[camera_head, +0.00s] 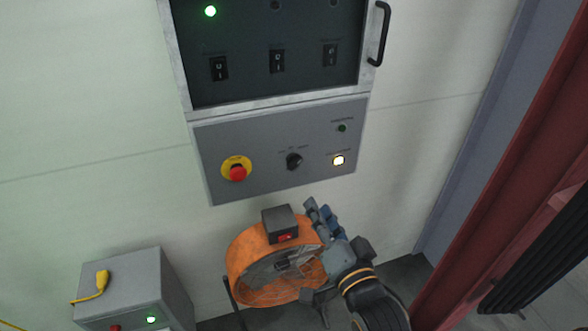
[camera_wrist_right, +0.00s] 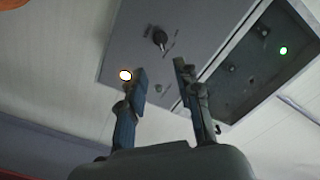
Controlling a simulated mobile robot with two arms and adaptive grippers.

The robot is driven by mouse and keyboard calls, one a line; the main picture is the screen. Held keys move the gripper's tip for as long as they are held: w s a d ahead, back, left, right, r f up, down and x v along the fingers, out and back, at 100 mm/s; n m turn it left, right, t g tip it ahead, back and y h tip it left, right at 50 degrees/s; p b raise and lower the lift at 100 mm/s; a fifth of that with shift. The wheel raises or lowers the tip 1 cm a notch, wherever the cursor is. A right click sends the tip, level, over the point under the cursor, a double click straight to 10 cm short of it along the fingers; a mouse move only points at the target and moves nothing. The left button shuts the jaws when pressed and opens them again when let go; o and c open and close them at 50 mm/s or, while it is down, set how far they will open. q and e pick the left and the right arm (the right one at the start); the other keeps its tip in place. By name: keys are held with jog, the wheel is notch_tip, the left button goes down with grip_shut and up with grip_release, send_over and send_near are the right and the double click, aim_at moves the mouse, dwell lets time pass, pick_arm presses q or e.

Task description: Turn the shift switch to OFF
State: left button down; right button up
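The shift switch appears to be the black rotary knob (camera_head: 293,160) on the grey lower panel (camera_head: 230,140); its labels are too small to read. The knob (camera_wrist_right: 160,38) also shows in the right wrist view, beyond the fingertips and apart from them. My right gripper (camera_head: 322,212) is below the panel in the head view, in front of the orange fan. In the right wrist view the right gripper (camera_wrist_right: 161,73) has its blue-padded fingers apart with nothing between them. My left gripper is not in view.
A red emergency button (camera_head: 237,172) and a lit lamp (camera_head: 338,160) flank the knob. A black switch panel (camera_head: 275,90) with a handle (camera_head: 381,35) is above. An orange fan (camera_head: 250,262) and a grey box (camera_head: 130,285) stand below. A red post (camera_head: 500,170) is at right.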

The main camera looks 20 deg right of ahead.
aim_at(296, 165)
jog(key=w+p, duration=0.2)
jog(key=w, duration=0.4)
jog(key=w+p, duration=0.1)
jog(key=w, duration=0.5)
jog(key=shift+w+a+r+p, duration=0.1)
jog(key=shift+w+r+p, duration=0.1)
jog(key=shift+w+p, duration=0.15)
jog(key=shift+w+f, duration=0.1)
jog(key=shift+w, duration=0.5)
grip_shut()
